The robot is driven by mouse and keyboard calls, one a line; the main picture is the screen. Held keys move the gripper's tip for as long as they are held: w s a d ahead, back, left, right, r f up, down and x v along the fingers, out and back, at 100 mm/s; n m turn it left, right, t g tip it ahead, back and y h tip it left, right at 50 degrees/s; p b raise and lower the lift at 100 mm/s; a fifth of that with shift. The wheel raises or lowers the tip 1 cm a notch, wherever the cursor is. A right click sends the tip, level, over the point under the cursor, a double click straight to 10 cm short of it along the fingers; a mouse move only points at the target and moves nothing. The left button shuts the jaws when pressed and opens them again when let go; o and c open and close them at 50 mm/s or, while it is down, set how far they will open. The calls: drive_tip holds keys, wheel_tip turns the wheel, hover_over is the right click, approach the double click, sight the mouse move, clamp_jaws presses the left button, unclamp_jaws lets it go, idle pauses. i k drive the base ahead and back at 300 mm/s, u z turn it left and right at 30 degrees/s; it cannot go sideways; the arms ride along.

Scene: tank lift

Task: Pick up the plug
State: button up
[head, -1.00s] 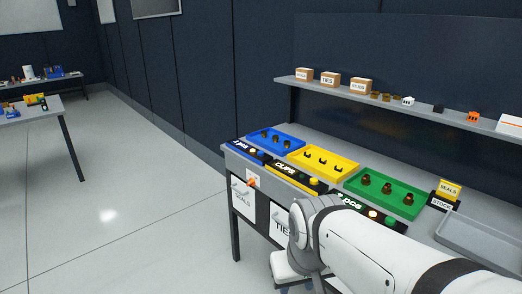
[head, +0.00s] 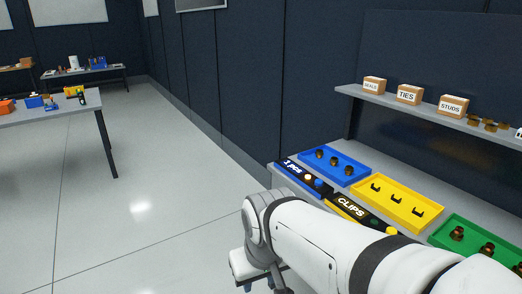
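I cannot single out the plug for certain. Small dark round pieces stand in the blue tray (head: 336,181) and in the green tray (head: 446,226); the green tray's pieces look brownish. The yellow tray (head: 384,188) between them holds dark clips. My gripper (head: 252,278) is low at the bottom of the head view, below my white arm, over the floor and left of the bench. It is apart from the trays. Its fingers are too small and cut off to tell whether they are open or shut.
A shelf (head: 358,93) above the bench carries boxes labelled SEALS, TIES and STUDS. My arm covers the bench's front. A grey table (head: 52,113) at left holds small orange, blue and yellow things; another table (head: 113,71) stands behind it. The floor between is clear.

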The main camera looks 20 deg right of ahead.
sight(349, 170)
drive_tip(key=z, duration=0.1)
drive_tip(key=i, duration=1.25)
drive_tip(key=z, duration=1.2)
drive_tip(key=i, duration=0.45)
drive_tip(key=z, duration=0.2)
